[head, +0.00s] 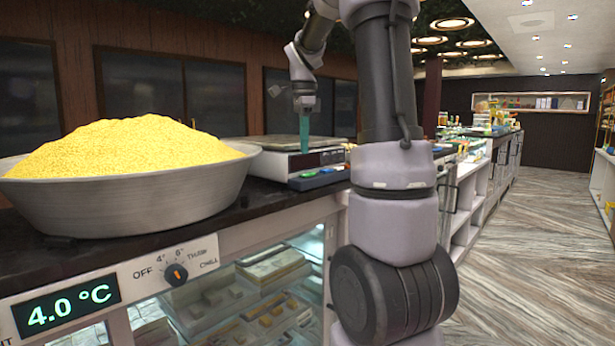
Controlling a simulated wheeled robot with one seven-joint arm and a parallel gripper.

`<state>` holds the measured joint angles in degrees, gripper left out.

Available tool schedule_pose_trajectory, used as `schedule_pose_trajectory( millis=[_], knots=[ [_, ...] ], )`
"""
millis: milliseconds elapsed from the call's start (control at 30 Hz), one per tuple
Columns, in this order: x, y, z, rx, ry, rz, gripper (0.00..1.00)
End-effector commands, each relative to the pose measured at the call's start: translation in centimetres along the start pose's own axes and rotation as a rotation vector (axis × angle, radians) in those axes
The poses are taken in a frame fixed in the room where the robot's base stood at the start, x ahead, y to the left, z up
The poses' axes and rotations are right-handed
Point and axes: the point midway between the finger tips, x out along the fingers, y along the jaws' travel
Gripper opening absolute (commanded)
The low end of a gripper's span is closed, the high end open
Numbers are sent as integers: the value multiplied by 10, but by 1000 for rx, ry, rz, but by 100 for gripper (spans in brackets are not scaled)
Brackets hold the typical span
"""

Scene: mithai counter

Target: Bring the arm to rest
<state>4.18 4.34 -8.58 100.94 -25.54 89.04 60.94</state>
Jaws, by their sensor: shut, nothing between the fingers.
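My arm rises in front of the counter, bends over at the top of the head view, and hangs down at the left of its thick upright links. My gripper (304,140) points down with its teal fingers close together, shut and empty. It is above or just in front of the weighing scale (305,160) on the counter; I cannot tell whether the fingertips touch it. The scale has a flat metal pan, a dark display and coloured keys on its front.
A wide metal bowl (130,205) heaped with yellow grains (130,150) stands left of the scale. The dark countertop (280,205) tops a glass-fronted cooler showing 4.0 °C (67,305). More counters (490,175) run back at the right. The wooden floor (540,250) there is clear.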

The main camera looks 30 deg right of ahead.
Motion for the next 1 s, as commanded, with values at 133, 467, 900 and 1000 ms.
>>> schedule_pose_trajectory(
  millis=[133, 467, 900, 1000],
  knots=[
    [-10, 0, 0, 0, -1, -1, 0],
    [-13, 0, 0, 0, 0, 0, 0],
    [-22, 24, 13, -144, -25, -62, 0],
    [-28, 54, 29, -331, -44, -146, 0]
  ],
)
